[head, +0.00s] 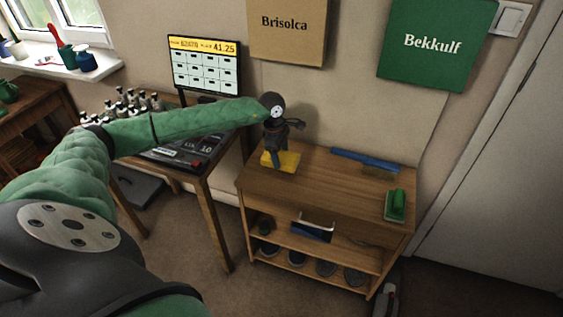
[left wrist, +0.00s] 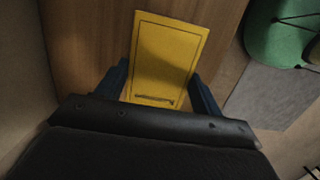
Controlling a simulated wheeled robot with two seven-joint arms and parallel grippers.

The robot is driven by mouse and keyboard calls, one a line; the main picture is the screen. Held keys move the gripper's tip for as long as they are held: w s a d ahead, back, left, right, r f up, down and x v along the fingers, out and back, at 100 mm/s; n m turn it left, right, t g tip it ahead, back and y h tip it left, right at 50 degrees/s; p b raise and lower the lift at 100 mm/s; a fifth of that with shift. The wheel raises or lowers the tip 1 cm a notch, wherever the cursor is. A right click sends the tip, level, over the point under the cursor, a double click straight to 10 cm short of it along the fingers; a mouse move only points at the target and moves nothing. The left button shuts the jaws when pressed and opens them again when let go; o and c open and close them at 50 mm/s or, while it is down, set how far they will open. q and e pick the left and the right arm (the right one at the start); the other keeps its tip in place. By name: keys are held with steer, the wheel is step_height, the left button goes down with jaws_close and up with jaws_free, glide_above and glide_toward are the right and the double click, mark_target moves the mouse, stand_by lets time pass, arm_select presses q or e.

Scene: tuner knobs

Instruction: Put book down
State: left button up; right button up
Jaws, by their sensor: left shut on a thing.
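The yellow book (head: 287,161) is at the left end of the wooden cabinet's top (head: 325,183). My left gripper (head: 279,150) points down at it from above. In the left wrist view the book's yellow cover (left wrist: 168,55) lies between the two dark blue fingers of my left gripper (left wrist: 160,92), which are shut on it. The book looks flat and on or very close to the wood; I cannot tell whether it touches. My right gripper is not in view.
A blue long-handled brush (head: 366,160) lies at the cabinet's back edge, and a green-handled brush (head: 396,204) is at its right end. The middle of the top is clear. A desk with a monitor (head: 205,65) and several small bottles (head: 133,102) stands to the left.

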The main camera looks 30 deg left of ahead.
mark_target(281, 162)
arm_select(q)
steer(key=shift+f, duration=0.6)
step_height(281, 162, down, 3)
steer(key=shift+r+p, duration=0.1)
steer(key=shift+p, duration=0.35)
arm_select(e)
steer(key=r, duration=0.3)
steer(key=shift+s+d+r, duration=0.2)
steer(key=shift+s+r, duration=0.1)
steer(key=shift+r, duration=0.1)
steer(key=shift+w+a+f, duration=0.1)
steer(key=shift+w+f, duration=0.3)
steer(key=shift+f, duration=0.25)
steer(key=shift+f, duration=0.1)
arm_select(q)
steer(key=o, duration=1.1)
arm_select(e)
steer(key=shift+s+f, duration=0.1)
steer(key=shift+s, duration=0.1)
